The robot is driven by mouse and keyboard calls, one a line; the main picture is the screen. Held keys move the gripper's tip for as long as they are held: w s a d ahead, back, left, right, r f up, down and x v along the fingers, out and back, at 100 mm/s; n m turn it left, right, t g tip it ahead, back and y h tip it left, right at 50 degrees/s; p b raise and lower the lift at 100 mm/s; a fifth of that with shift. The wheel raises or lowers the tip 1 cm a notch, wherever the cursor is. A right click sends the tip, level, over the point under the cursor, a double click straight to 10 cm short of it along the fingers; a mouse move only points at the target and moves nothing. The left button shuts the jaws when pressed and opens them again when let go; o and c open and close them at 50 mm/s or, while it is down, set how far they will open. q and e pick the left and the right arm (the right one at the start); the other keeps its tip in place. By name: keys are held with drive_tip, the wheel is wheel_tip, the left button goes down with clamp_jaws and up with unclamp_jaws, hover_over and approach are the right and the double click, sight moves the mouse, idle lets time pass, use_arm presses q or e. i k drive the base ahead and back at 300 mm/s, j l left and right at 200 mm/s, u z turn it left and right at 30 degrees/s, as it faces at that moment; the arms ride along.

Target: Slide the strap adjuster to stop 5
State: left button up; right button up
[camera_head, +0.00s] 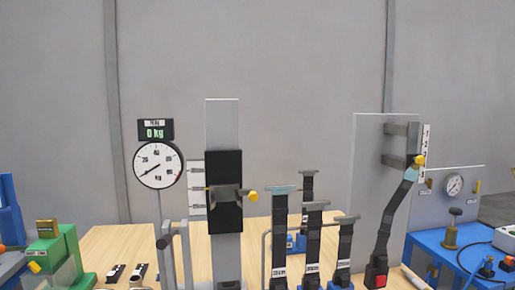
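The strap adjuster stands at the right of the table in the head view, on a tall grey panel (366,190). Its yellow knob (420,161) sits beside the lower part of a white numbered scale (426,150); the numbers are too small to read surely. A black strap (387,225) runs from a light teal piece (411,174) by the knob down to a buckle with a red button (379,281). Grey brackets stick out from the panel behind the knob. Neither of my grippers is in view.
A post with a black sliding block (224,170) and yellow knob stands mid-table. A dial gauge (158,165) under a "0 kg" display is left of it. Several upright straps (312,245) stand between post and panel. Blue (440,255) and green (50,250) stations flank the wooden table (110,245).

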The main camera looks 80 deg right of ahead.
sight(418, 159)
drive_tip(key=z, duration=3.75)
